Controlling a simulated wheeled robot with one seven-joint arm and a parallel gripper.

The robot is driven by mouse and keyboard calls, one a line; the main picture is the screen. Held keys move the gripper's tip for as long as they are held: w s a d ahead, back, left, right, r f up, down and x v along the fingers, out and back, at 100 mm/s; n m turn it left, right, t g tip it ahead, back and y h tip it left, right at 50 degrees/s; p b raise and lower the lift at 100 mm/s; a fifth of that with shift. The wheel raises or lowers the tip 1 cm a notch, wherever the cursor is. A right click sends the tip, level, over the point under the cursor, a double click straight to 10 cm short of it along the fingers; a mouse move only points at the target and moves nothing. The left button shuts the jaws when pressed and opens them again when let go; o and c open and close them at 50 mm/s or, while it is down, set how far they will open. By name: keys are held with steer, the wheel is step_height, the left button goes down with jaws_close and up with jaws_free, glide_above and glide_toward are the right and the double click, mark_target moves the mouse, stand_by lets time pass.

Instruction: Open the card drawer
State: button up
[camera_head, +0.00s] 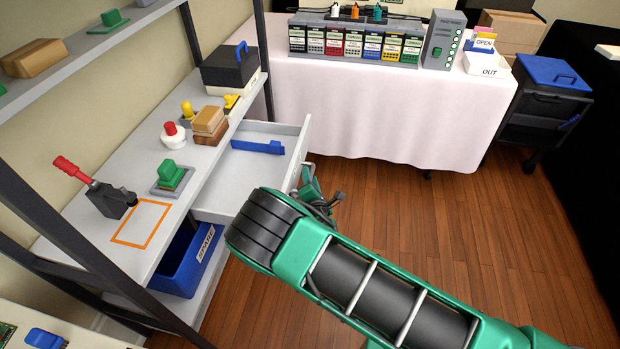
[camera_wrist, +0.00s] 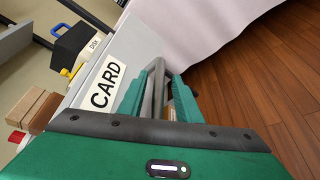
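The card drawer (camera_head: 222,190) is a pale grey drawer in the shelf unit, pulled well out, with a blue divider (camera_head: 258,146) inside. Its front carries a white CARD label (camera_wrist: 105,85), seen close up in the wrist view. My gripper (camera_head: 318,188) is at the outer side of the drawer front, partly hidden by my wrist in the head view. In the wrist view the green fingers (camera_wrist: 163,82) stand apart on either side of the grey handle (camera_wrist: 155,95). A gap shows between the handle and the right finger. Whether the left finger touches the handle is unclear.
The grey worktop (camera_head: 130,235) holds several stamps and an orange outline. A blue bin (camera_head: 185,262) sits below it. A dark box labelled DISK (camera_head: 230,68) stands behind the drawer. A white-clothed table (camera_head: 390,110) is at the back. Wooden floor (camera_head: 450,215) is clear to the right.

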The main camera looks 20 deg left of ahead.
steer(key=shift+r, duration=0.1)
steer(key=v, duration=1)
steer(key=shift+s, duration=0.3)
steer(key=shift+d, duration=0.1)
